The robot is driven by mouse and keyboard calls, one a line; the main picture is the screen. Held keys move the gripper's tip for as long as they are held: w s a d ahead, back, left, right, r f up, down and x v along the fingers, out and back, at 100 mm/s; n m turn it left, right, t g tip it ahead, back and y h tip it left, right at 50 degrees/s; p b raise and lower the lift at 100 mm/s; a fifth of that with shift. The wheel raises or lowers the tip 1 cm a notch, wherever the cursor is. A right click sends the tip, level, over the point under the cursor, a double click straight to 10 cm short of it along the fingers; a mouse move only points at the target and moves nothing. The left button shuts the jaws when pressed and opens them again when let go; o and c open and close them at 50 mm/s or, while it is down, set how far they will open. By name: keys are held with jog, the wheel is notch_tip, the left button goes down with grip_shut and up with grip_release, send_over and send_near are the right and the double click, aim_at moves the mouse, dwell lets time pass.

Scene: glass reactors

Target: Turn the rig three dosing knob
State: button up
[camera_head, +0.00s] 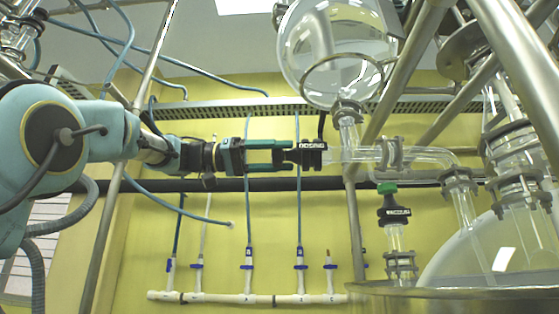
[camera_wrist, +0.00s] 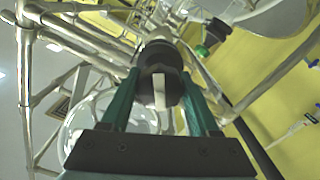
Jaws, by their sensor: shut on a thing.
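The dosing knob (camera_head: 307,153) is black with white lettering on its collar and sits at the left end of a horizontal glass tube below a round flask. My gripper (camera_head: 285,154), with green fingers, reaches it from the left and is shut on the knob's near end. In the wrist view the knob (camera_wrist: 158,75) is dark and round with a white bar on its face. The fingers of my gripper (camera_wrist: 158,95) lie on either side of it. The finger contact is partly hidden by the knob's body.
The round glass flask (camera_head: 335,45) hangs above the knob. A second black valve with a green top (camera_head: 388,188) stands lower right. Metal frame poles (camera_head: 355,220) and a large vessel (camera_head: 500,250) are close on the right. White pipework (camera_head: 250,298) runs low on the yellow wall.

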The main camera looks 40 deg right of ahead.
jog(key=n, duration=0.4)
jog(key=shift+n, duration=0.3)
jog(key=n, duration=0.3)
jog(key=shift+n, duration=0.3)
jog(key=n+p, duration=0.1)
jog(key=n, duration=0.2)
jog(key=shift+n, duration=0.3)
jog(key=n+p, duration=0.1)
jog(key=n, duration=0.2)
jog(key=shift+r+n+p, duration=0.1)
jog(key=shift+n+p, duration=0.2)
jog(key=shift+p, duration=0.05)
jog(key=n+p, duration=0.2)
jog(key=n, duration=0.1)
jog(key=shift+n, duration=0.4)
jog(key=n+p, duration=0.2)
jog(key=n, duration=0.1)
jog(key=shift+r+n+p, duration=0.15)
jog(key=shift+n+p, duration=0.15)
jog(key=shift+p, duration=0.1)
jog(key=n+p, duration=0.3)
jog(key=n, duration=0.1)
jog(key=shift+p, duration=0.4)
jog(key=shift+n+p, duration=1.05)
jog(key=shift+n, duration=0.15)
jog(key=shift+f, duration=0.25)
